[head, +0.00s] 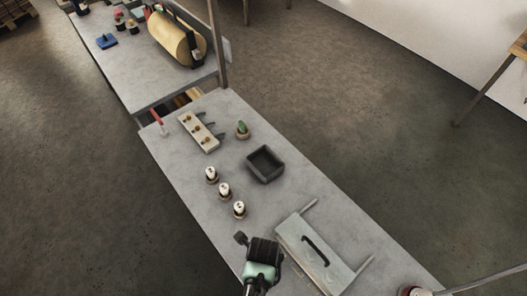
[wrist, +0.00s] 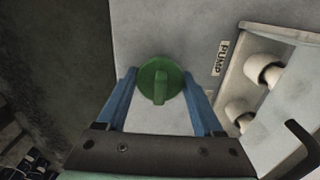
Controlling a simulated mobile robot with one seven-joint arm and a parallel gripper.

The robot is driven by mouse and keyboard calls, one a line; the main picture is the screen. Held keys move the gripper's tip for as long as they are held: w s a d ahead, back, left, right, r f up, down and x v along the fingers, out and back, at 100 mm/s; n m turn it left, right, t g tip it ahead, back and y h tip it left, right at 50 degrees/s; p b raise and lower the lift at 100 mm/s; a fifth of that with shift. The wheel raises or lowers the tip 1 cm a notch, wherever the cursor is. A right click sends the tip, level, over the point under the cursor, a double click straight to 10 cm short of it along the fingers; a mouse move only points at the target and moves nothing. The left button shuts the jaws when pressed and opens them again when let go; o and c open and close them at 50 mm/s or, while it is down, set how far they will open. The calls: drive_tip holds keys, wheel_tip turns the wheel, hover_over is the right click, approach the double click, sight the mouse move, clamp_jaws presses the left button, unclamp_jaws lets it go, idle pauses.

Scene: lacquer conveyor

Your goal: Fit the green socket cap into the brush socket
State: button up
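The green socket cap (wrist: 153,72) is a round green disc with a raised fin across it. In the wrist view it sits between the two blue fingertips of my gripper (wrist: 160,80) and fills the gap between them. My gripper (head: 262,254) is at the bottom of the head view, over the table near its left edge; there its fingertips and the cap are hidden. I cannot pick out the brush socket for certain in either view.
A pale unit with a black handle (head: 316,250) stands right of my gripper; its white cylindrical fittings (wrist: 262,70) show close by, beside a PUMP label (wrist: 221,58). Several white-topped pieces (head: 225,190), a dark tray (head: 265,164) and a pegged block (head: 197,131) stand farther up the table.

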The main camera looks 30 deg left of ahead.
drive_tip(key=c, duration=0.4)
